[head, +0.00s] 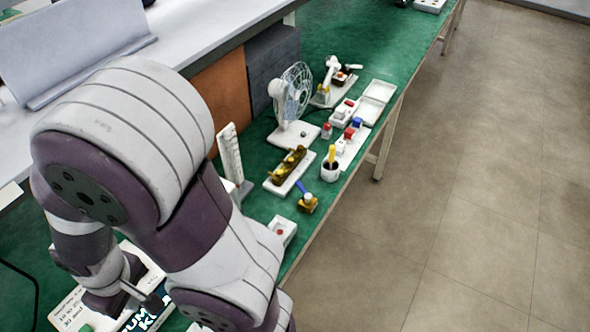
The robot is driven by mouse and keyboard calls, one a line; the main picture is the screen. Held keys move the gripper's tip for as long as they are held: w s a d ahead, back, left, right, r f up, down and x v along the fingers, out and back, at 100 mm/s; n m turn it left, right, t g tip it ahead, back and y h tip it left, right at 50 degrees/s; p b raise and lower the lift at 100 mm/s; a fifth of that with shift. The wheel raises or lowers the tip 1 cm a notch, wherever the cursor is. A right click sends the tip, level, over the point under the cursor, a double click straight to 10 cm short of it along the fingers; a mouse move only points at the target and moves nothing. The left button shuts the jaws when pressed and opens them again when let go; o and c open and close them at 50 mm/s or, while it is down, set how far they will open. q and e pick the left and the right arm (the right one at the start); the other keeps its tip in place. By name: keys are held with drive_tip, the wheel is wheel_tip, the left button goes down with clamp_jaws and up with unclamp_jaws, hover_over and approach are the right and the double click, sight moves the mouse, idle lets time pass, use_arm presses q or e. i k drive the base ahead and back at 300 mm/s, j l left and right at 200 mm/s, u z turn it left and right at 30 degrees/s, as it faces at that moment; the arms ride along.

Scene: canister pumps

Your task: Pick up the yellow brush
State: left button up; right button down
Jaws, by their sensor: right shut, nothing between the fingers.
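A yellow upright piece (332,154), which looks like the yellow brush, stands in a small white cup (330,173) near the right edge of the green bench. Its lower end is hidden in the cup. My right gripper (154,299) is at the lower left, over a printed card, well apart from the cup; it is shut and empty. My own arm covers much of the left side and hides part of the bench. My left gripper is not in view.
A blue-handled item with a yellow block (307,204) lies nearer than the cup. A white tray with brass-coloured parts (288,168) is left of the cup. A fan (293,100) and small white trays (376,91) stand farther back. Open floor lies right.

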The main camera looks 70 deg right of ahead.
sight(331, 156)
drive_tip(key=z, duration=2.9)
